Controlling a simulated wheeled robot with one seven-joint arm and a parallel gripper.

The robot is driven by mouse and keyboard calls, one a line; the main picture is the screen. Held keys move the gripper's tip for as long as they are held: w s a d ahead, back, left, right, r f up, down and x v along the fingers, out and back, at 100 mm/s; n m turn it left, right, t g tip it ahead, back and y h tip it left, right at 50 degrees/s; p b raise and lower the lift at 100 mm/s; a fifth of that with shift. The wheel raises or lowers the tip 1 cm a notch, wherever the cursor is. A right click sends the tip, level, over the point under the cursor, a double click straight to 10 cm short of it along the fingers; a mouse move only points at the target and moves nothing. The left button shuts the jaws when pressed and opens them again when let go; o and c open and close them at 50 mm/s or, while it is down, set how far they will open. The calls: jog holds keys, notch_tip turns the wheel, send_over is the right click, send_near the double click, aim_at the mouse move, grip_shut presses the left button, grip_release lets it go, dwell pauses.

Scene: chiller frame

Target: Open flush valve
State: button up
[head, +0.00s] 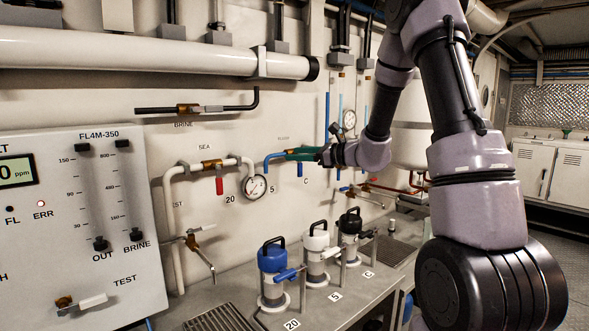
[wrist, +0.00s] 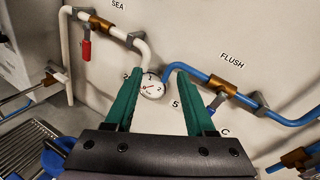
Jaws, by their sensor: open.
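The valve lies to the right of both fingers, and I see no clear contact. In the head view my gripper (head: 296,154) is in front of the wall by the blue pipe (head: 271,160) and hides most of the valve.
The sea valve (wrist: 101,23) with a red handle (wrist: 86,48) is on a white pipe at left. A round gauge (wrist: 152,86) sits between the pipes. Below, a bench holds blue, white and black-topped canisters (head: 315,240). A flow panel (head: 60,230) stands at left.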

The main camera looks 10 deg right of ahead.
aim_at(300, 165)
jog(key=w+d+f+m+t+h, duration=0.4)
jog(key=w+d+f+m+t, duration=0.1)
jog(key=w+d+f+m, duration=0.25)
jog(key=x, duration=1.1)
jog(key=shift+w+a+f, duration=0.2)
jog(key=shift+w+f, duration=0.05)
jog(key=shift+f, duration=0.2)
jog(key=shift+n, duration=0.25)
grip_shut()
